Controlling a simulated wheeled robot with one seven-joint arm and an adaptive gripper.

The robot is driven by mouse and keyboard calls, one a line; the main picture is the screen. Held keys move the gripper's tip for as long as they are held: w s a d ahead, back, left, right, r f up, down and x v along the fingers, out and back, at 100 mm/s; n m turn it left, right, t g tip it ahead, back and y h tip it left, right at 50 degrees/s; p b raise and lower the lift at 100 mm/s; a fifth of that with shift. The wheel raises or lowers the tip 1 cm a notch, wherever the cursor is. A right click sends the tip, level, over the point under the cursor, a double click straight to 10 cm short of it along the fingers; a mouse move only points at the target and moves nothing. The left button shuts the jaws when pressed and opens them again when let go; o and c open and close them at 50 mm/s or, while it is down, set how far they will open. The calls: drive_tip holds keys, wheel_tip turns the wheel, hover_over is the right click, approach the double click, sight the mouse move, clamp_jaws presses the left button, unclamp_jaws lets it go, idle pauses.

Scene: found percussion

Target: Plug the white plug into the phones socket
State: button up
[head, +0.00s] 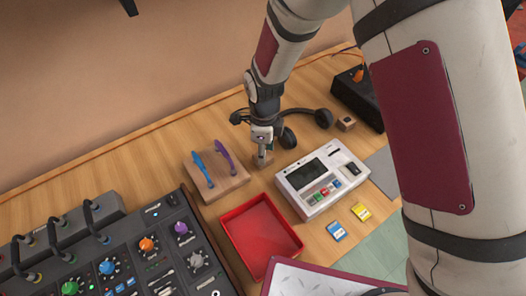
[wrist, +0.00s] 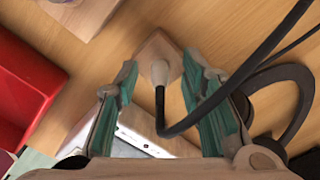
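The white plug (wrist: 160,73) stands in a small wooden block (wrist: 152,45), with a black cable bending away from it in the wrist view. My gripper (wrist: 161,62) is open, with one teal-padded finger on each side of the plug and visible gaps between. In the head view my gripper (head: 262,140) points down over the wooden block (head: 262,160), and it hides the plug there. The dark mixer (head: 135,262) at the lower left has knobs and patch cables. I cannot read which socket is marked phones.
Black headphones (head: 322,118) lie behind my gripper. A white sampler (head: 299,182), a red tray (head: 297,243) and a wooden block with blue and purple items (head: 232,186) surround it. Blue (head: 337,231) and yellow (head: 361,212) cards lie in front. Bare table lies at the far left.

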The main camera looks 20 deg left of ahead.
clamp_jaws()
